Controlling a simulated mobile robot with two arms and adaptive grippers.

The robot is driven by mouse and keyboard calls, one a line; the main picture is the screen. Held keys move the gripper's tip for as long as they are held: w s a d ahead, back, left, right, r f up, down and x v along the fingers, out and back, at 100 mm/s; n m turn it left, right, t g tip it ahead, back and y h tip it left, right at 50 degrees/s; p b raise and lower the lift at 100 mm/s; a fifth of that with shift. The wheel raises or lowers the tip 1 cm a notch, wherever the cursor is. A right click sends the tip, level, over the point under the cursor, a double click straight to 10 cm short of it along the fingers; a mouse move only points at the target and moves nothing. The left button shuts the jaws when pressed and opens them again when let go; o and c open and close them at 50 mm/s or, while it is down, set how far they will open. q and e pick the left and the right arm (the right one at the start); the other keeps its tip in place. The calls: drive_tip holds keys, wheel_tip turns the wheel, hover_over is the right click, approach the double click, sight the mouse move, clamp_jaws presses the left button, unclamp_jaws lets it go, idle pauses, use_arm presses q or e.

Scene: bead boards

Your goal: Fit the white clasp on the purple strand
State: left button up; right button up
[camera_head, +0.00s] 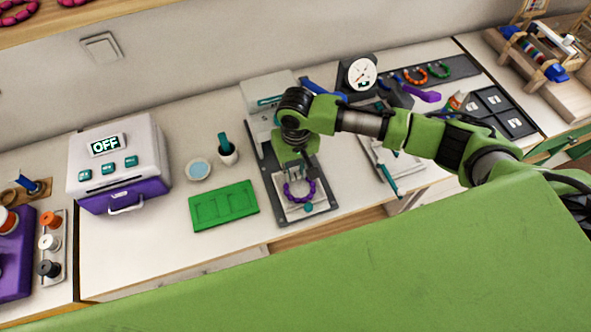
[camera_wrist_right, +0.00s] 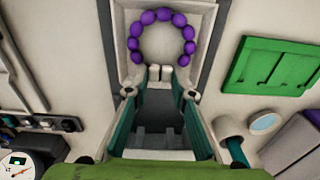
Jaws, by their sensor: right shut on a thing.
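The purple strand (camera_head: 301,191) lies as an open ring of round beads on a pale plate in a grey-framed stand. In the right wrist view the strand (camera_wrist_right: 162,17) shows its gap on the side facing my gripper. My right gripper (camera_head: 304,173) is over the stand at the strand's far side. In the wrist view its fingers (camera_wrist_right: 160,76) are shut on a small white two-part piece, which looks like the white clasp (camera_wrist_right: 154,72). The clasp is at the gap; I cannot tell whether it touches the end beads. My left gripper is not in view.
A green tray (camera_head: 223,206), a blue-filled dish (camera_head: 199,169) and a cup (camera_head: 228,155) stand left of the stand. A white and purple machine (camera_head: 118,160) reads OFF. A dial gauge (camera_head: 362,75) and a dark mat with bracelets (camera_head: 456,67) are at the back right.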

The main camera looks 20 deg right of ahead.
drive_tip(key=o, duration=0.9)
drive_tip(key=shift+s+f, duration=0.6)
drive_tip(key=shift+f, duration=0.25)
drive_tip(key=shift+c, duration=0.2)
drive_tip(key=shift+w+f+g, duration=0.1)
drive_tip(key=shift+w+g, duration=0.2)
drive_tip(key=shift+w, duration=0.05)
drive_tip(key=shift+d, duration=0.1)
drive_tip(key=shift+s, duration=0.1)
drive_tip(key=o, duration=0.9)
drive_tip(key=shift+r, duration=0.2)
drive_tip(key=shift+r, duration=0.1)
